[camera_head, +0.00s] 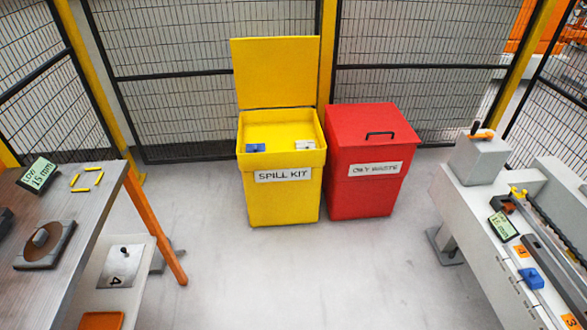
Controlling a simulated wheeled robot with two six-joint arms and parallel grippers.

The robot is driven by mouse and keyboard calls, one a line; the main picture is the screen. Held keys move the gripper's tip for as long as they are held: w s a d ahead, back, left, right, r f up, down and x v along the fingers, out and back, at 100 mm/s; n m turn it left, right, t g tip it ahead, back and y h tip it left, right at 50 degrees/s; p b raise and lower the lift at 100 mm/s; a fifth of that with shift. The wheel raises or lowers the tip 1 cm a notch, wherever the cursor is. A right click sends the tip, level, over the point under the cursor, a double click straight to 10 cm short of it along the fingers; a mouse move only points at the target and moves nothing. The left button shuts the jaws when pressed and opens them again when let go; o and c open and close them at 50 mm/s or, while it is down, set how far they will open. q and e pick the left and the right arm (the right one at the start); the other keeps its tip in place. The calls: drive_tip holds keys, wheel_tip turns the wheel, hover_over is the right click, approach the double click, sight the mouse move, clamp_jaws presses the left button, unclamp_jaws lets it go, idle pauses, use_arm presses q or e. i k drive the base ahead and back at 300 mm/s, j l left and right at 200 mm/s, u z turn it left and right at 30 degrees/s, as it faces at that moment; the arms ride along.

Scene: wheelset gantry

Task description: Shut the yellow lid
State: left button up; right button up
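The yellow lid (276,72) stands upright, open, hinged at the back edge of the yellow spill kit bin (284,200). The bin's top is open and shows a yellow inside surface. A blue item (255,148) and a white item (305,145) sit near its front rim. Neither of my grippers is in view.
A red waste bin (365,195) with a shut lid and black handle stands right of the yellow bin. A bench (75,240) is at the left, a grey workstation (510,250) at the right. Mesh fencing (180,80) stands behind. The floor (320,275) in front is clear.

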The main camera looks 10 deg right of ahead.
sight(269, 72)
drive_tip(key=i+l, duration=0.35)
drive_tip(key=i+l+z, duration=0.2)
drive_tip(key=i, duration=0.75)
drive_tip(key=j, duration=0.1)
